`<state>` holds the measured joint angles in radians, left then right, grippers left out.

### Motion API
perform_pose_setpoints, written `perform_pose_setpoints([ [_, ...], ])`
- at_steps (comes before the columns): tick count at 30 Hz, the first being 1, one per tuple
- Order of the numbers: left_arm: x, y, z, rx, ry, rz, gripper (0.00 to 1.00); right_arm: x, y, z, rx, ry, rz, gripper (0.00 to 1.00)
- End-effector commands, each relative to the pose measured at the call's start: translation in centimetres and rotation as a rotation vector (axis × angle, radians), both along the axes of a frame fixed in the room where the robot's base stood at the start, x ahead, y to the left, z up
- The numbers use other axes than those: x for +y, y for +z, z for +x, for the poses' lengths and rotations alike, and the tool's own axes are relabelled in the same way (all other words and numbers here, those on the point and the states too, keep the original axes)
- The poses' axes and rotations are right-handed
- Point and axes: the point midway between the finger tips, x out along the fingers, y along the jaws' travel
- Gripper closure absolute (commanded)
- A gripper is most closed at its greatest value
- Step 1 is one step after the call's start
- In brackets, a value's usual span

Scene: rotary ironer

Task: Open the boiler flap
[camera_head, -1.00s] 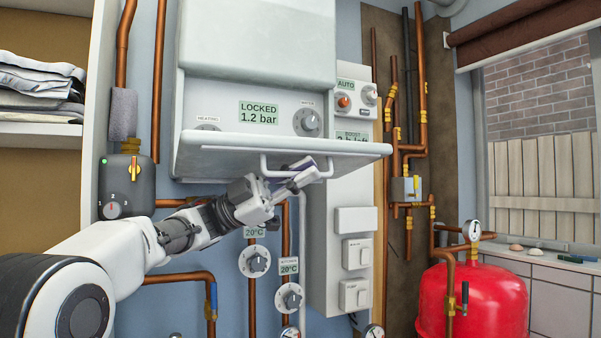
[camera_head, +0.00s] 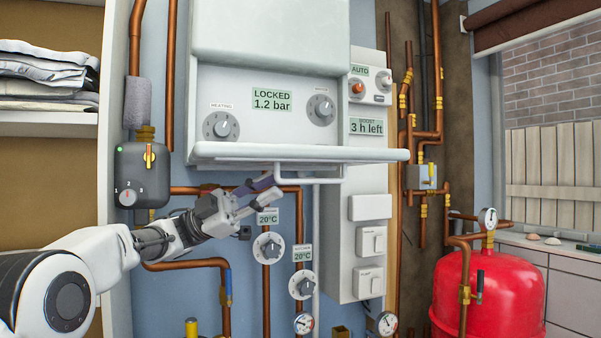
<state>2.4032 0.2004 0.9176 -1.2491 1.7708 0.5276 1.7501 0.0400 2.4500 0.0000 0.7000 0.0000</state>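The white boiler (camera_head: 270,30) hangs on the wall. Its flap (camera_head: 290,153) is folded down below the control panel and appears nearly level, seen almost edge-on. The panel behind it is exposed. A white bar handle (camera_head: 310,181) hangs under the flap's front edge. My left gripper (camera_head: 263,192) is just below and left of the handle's left end, with its fingers apart and nothing seen between them. Whether a finger touches the handle is hard to tell. My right gripper is out of view.
The panel has a heating knob (camera_head: 221,125), a water knob (camera_head: 320,108) and a display (camera_head: 272,99) reading "LOCKED 1.2 bar". Copper pipes and dials (camera_head: 268,246) lie below my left gripper. A red tank (camera_head: 490,290) stands at the right.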

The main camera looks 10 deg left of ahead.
Motion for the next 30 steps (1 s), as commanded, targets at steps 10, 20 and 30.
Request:
perform_pose_setpoints([
  [10, 1.3, -0.8, 0.1, 0.000, -0.002, 0.003, 0.79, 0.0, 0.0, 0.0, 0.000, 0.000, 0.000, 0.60],
  [20, 1.5, -0.6, -0.2, -0.397, 0.192, -0.044, 1.00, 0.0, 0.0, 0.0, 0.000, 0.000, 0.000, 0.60],
  [30, 1.4, -6.1, -0.1, -1.210, 1.007, -0.244, 1.00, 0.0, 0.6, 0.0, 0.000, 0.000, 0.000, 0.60],
])
